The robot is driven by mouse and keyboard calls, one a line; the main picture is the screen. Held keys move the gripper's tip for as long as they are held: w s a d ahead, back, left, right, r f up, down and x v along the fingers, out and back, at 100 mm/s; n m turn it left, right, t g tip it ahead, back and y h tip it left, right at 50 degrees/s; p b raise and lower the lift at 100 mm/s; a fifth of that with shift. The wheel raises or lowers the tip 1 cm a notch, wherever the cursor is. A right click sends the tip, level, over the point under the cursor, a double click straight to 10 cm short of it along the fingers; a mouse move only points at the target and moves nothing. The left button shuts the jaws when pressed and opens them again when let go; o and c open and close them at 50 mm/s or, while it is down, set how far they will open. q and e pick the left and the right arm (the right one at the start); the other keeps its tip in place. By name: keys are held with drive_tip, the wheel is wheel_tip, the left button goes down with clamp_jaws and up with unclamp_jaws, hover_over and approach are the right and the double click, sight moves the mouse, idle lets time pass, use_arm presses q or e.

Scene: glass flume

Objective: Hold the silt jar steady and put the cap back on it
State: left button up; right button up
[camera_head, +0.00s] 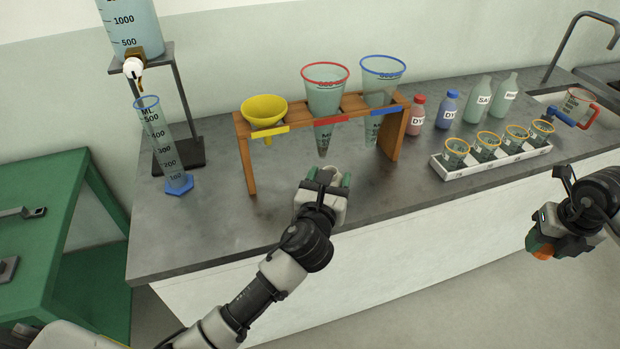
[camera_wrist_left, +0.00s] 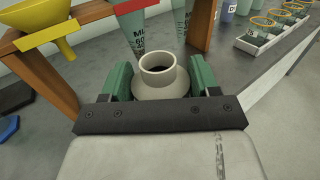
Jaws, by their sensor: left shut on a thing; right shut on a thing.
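The silt jar (camera_wrist_left: 163,72) shows in the left wrist view as a beige jar with a round, open, uncapped neck. My left gripper (camera_head: 325,181) is shut on it, with one green finger on each side of the neck in the left wrist view (camera_wrist_left: 162,84). The jar's lower body is hidden there by the gripper, and in the head view the hand hides most of it. My right gripper (camera_head: 546,242) is at the right, off the counter's front edge. It is shut on a small orange thing, probably the cap (camera_head: 543,254), mostly covered by the fingers.
A wooden rack (camera_head: 248,160) with a yellow funnel (camera_head: 264,110) and two clear cones stands just behind the left gripper. A white tray (camera_head: 492,163) of cups, several bottles and a red-handled jug (camera_head: 577,105) stand right. A measuring cylinder (camera_head: 160,140) stands left.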

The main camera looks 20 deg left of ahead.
use_arm(q)
drive_tip(key=d+r, duration=0.1)
drive_tip(key=s+d, duration=0.1)
drive_tip(key=s+d+r, duration=0.1)
drive_tip(key=d, duration=0.1)
drive_tip(key=shift+r, duration=0.35)
drive_tip(key=o, duration=0.4)
drive_tip(key=c, duration=0.7)
drive_tip(key=shift+a, duration=0.1)
